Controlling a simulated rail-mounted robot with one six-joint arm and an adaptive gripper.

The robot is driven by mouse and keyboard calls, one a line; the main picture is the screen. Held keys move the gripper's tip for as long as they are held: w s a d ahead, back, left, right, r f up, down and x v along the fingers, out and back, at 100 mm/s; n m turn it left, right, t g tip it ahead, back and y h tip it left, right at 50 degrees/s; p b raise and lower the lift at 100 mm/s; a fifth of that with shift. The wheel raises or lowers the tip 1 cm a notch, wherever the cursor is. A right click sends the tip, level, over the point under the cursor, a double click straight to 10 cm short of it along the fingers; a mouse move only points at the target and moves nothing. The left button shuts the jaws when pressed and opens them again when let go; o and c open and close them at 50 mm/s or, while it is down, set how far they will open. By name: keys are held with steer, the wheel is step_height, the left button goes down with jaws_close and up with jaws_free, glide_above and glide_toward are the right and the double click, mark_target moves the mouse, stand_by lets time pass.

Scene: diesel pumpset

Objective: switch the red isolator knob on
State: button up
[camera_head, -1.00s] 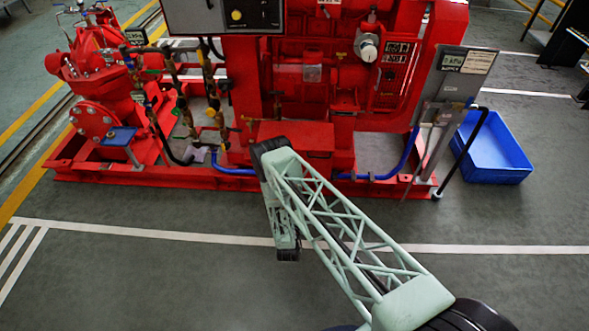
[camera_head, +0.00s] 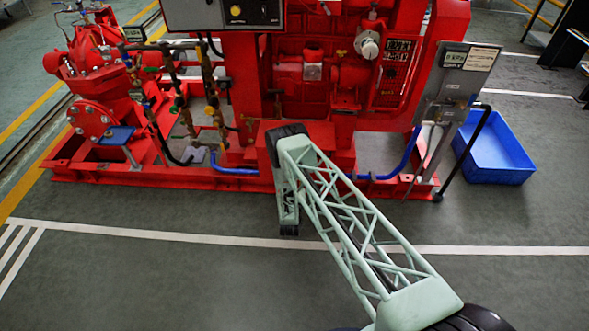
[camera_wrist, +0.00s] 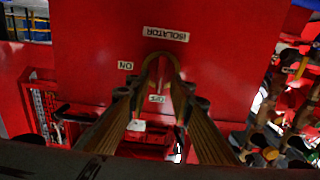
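In the wrist view a red panel (camera_wrist: 100,80) fills the middle, with upside-down white labels. The ISOLATOR label (camera_wrist: 166,34) is at the top, the ON label (camera_wrist: 125,66) at left and the OFF label (camera_wrist: 157,99) lower down. My gripper (camera_wrist: 160,68) reaches over the panel between these labels. Its two brown fingers are wide apart near the base and converge toward an arched shape at the tips. A small reddish form shows inside the arch; I cannot tell whether it is the red knob or whether the fingers touch it. The head view does not clearly show the gripper.
The red pumpset (camera_head: 300,60) stands on a red base frame, with valves and pipes at left. A grey control box (camera_head: 462,68) on a post and a blue tray (camera_head: 492,150) are at right. The floor in front (camera_head: 150,275) is clear.

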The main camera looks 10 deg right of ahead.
steer(key=shift+w, duration=0.3)
steer(key=shift+d, duration=0.1)
jaws_close()
steer(key=shift+s+m, duration=0.1)
steer(key=shift+m, duration=0.4)
steer(key=shift+s+d+f+m+p, duration=0.2)
steer(key=shift+m+p, duration=0.5)
steer(key=shift+m, duration=2.15)
steer(key=shift+w+d+f+m+p, duration=0.1)
steer(key=shift+d+f+m+p, duration=0.4)
steer(key=shift+m, duration=2.3)
steer(key=shift+s+f+m+p, duration=0.1)
steer(key=shift+m+p, duration=0.8)
steer(key=shift+m, duration=1.95)
